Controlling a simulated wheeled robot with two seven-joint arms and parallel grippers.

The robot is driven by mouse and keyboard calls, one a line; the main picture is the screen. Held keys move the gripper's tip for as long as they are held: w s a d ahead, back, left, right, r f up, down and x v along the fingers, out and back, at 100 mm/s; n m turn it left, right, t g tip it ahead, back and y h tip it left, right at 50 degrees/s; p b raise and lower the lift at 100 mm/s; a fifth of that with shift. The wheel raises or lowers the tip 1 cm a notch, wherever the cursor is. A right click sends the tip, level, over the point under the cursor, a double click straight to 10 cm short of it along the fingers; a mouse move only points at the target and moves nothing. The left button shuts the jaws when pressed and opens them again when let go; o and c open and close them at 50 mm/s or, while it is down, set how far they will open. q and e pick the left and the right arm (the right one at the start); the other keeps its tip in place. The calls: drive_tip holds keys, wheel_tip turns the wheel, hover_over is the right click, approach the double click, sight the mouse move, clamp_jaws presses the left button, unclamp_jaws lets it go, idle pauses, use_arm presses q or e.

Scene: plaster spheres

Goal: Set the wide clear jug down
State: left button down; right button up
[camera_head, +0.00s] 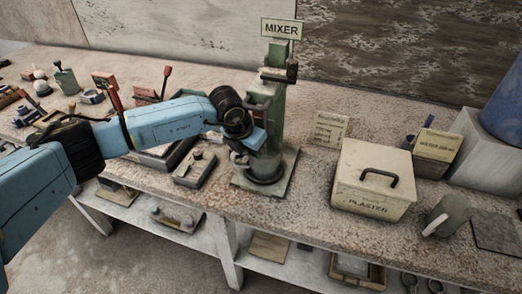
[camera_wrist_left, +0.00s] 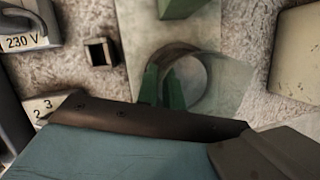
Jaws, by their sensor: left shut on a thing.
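The wide clear jug (camera_wrist_left: 194,72) shows from above in the left wrist view as a see-through round vessel over the mixer's base plate (camera_wrist_left: 235,80). My left gripper (camera_wrist_left: 163,88) is shut on it at its near left side, with two green fingers. In the head view my left gripper (camera_head: 249,147) is at the foot of the green mixer (camera_head: 273,105), and the jug (camera_head: 267,165) is partly hidden by it. The jug looks upright. I cannot tell whether its bottom touches the plate. My right gripper is in neither view.
A plaster box (camera_head: 372,180) with a black handle stands right of the mixer, with a grey-green mug (camera_head: 449,216) beyond it. A grey device (camera_head: 195,169) lies to the left, close under my arm.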

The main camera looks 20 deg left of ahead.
use_arm(q)
drive_tip(key=shift+w+d+f, duration=0.1)
drive_tip(key=shift+w+f, duration=0.05)
drive_tip(key=shift+w, duration=0.05)
drive_tip(key=shift+s, duration=0.1)
drive_tip(key=shift+s+r, duration=0.15)
drive_tip(key=shift+r, duration=0.05)
drive_tip(key=shift+f, duration=0.1)
drive_tip(key=c, duration=1.7)
unclamp_jaws()
drive_tip(key=shift+f, duration=0.1)
drive_tip(key=shift+o, duration=0.8)
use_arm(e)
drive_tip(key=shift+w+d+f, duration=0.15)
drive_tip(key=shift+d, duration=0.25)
